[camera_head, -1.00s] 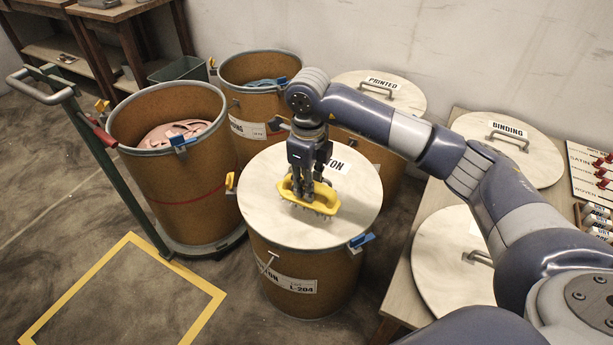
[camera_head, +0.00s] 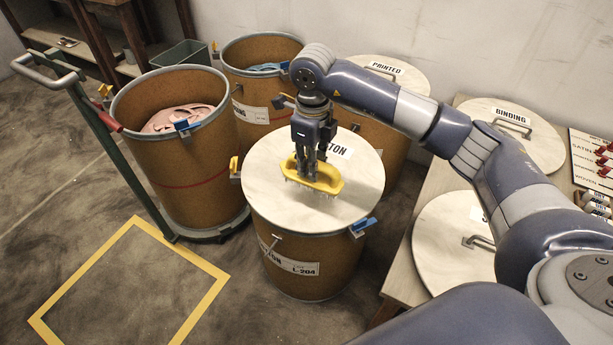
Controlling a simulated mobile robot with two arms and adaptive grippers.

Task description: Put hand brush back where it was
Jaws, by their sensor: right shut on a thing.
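The yellow hand brush (camera_head: 326,180) is in my right gripper (camera_head: 312,172), bristles down, over the pale lid (camera_head: 345,208) of the front drum (camera_head: 310,280). My right gripper is shut on the brush's handle from above. The bristle tips are at or just above the lid; I cannot tell whether they touch. Part of a label on the lid, reading "TON", shows behind the gripper. My left gripper is not in view.
An open drum with pink material (camera_head: 180,118) stands on a green hand truck (camera_head: 75,88) at left. Behind are a drum with blue material (camera_head: 268,68) and a "PRINTED" drum (camera_head: 400,75). Lids lie on the table (camera_head: 408,285) at right. A yellow square (camera_head: 190,255) marks the floor.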

